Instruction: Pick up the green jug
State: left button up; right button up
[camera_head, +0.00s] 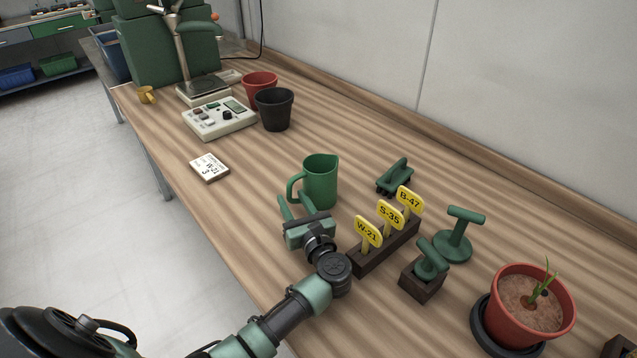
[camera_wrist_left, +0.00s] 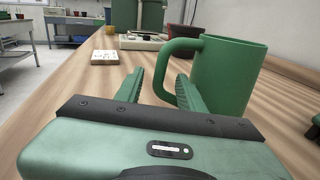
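The green jug (camera_head: 321,183) stands upright on the wooden table, its handle toward the left in the head view. It also shows in the left wrist view (camera_wrist_left: 226,75), at the right, with the handle in front of the fingers. My left gripper (camera_head: 302,205) is open, its two fingers pointing toward the jug's handle side. In the left wrist view the fingers (camera_wrist_left: 157,88) are spread with nothing clearly between them, and the right finger overlaps the lower handle and jug body. I cannot tell whether it touches. My right gripper is not in view.
Right of the jug are a green-handled tool (camera_head: 395,177), a dark block with yellow tags (camera_head: 385,247), green stamp-like tools (camera_head: 455,238) and a potted plant (camera_head: 524,305). The table left of the jug is clear.

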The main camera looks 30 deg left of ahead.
pick_arm(q)
jog(key=p+x, duration=0.1)
jog(key=x, duration=0.3)
jog(key=shift+w+a, duration=0.2)
jog(key=shift+a, duration=0.1)
jog(key=shift+w+a+f, duration=0.15)
jog(key=shift+w+a, duration=0.05)
jog(key=shift+a, duration=0.1)
jog(key=shift+w+a, duration=0.1)
jog(key=shift+a, duration=0.05)
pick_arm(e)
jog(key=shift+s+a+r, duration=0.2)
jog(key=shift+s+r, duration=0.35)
pick_arm(q)
grip_shut()
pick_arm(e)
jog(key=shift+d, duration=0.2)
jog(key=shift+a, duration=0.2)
